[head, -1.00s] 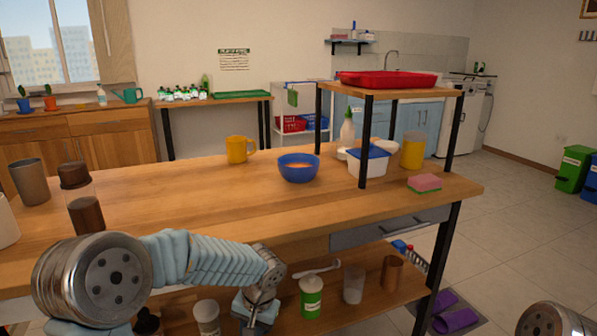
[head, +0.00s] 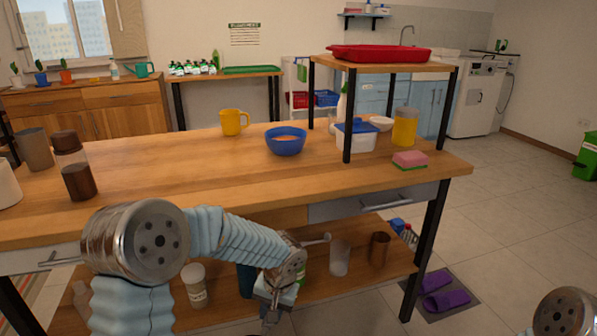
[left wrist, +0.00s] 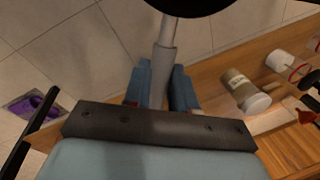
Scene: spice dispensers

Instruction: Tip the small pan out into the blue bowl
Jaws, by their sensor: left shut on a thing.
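The blue bowl (head: 286,147) stands upright on the wooden table, left of the raised shelf, with something orange-brown inside. My left gripper (head: 272,312) hangs low in front of the table, near the bottom edge of the head view. In the left wrist view my left gripper (left wrist: 162,88) is shut on the grey handle of the small pan (left wrist: 195,5). Only the dark edge of the pan shows there, at the top; its contents are hidden. In the head view I cannot make out the pan. My right gripper is out of view; only part of that arm shows at bottom right.
A yellow mug (head: 233,122) stands left of the bowl. A raised shelf (head: 348,112), a white tub (head: 356,139) and a sponge (head: 410,159) are to its right. Jars (head: 195,286) stand on the lower shelf. The table's front middle is clear.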

